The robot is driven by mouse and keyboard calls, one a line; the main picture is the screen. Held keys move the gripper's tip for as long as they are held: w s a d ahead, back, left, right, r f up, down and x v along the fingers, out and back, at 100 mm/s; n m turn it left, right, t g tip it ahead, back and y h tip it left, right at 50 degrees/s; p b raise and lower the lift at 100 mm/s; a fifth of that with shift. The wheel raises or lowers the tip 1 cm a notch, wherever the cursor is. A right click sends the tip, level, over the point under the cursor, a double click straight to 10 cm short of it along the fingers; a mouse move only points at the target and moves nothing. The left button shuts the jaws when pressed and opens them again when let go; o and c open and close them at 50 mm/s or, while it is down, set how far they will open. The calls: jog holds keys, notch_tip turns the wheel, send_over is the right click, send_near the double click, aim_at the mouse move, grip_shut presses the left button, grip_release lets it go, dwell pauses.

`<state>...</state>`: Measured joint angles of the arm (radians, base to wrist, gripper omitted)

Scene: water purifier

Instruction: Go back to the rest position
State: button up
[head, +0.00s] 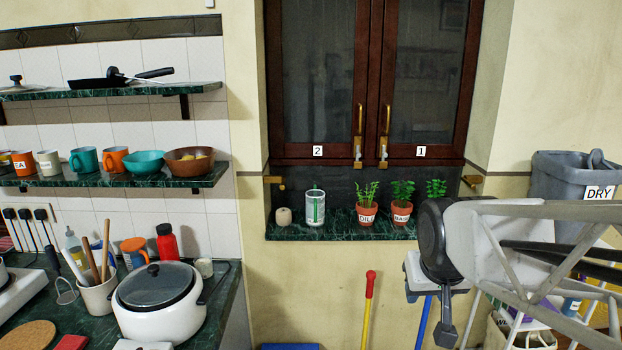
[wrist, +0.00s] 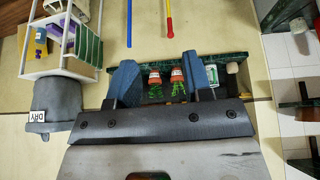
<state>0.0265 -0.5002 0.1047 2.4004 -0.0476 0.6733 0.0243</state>
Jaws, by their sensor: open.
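My gripper (wrist: 161,64) is open and empty in the wrist view, its two blue fingers spread wide apart. That view is upside down. The sill with the potted herbs shows beyond and between the fingers, apart from them. In the head view my arm reaches in from the right edge, and my gripper's dark body (head: 437,240) hangs in front of the wall, right of the herb pots. Its fingers are hard to make out there.
A grey bin (head: 570,172) and white rack (wrist: 62,42) stand nearby. A counter with a white cooker (head: 160,310) and shelves (head: 110,181) are at left.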

jog(key=s+a+f+g, duration=0.1)
jog(key=s+f+g, duration=0.1)
jog(key=s, duration=1)
jog(key=shift+s+f+g, duration=0.15)
jog(key=shift+f+g, duration=0.25)
jog(key=shift+f, duration=0.4)
